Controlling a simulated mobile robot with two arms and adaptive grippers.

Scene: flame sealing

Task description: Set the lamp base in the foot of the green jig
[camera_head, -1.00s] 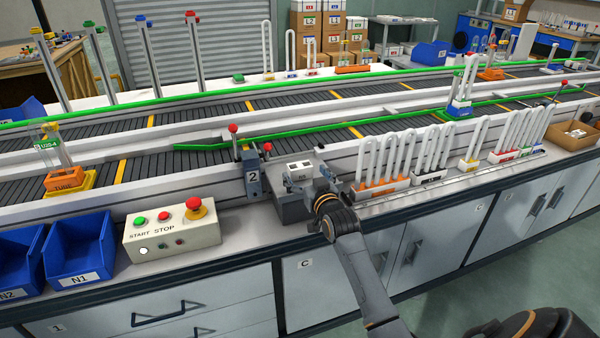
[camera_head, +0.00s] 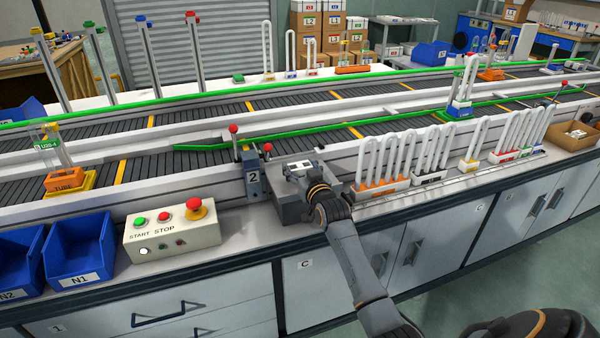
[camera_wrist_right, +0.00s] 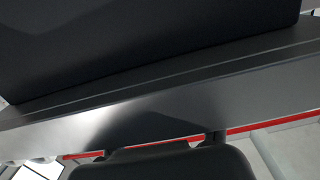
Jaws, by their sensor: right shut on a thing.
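My right gripper (camera_head: 304,180) is low over the grey block (camera_head: 291,208) at the front edge of the bench, beside the post marked 2. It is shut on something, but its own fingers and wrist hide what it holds. A small pale piece with dark marks (camera_head: 298,168) shows at its tips; I cannot tell if it is the lamp base. The right wrist view shows only dark gripper parts close up, a grey metal band and a red strip. My left gripper is out of view.
A control box (camera_head: 172,232) with buttons and blue bins (camera_head: 80,250) are to the left. Racks of white U-tubes (camera_head: 382,186) stand right of the gripper. The conveyor (camera_head: 200,170) with green rails runs behind. An orange jig (camera_head: 68,182) sits at its left.

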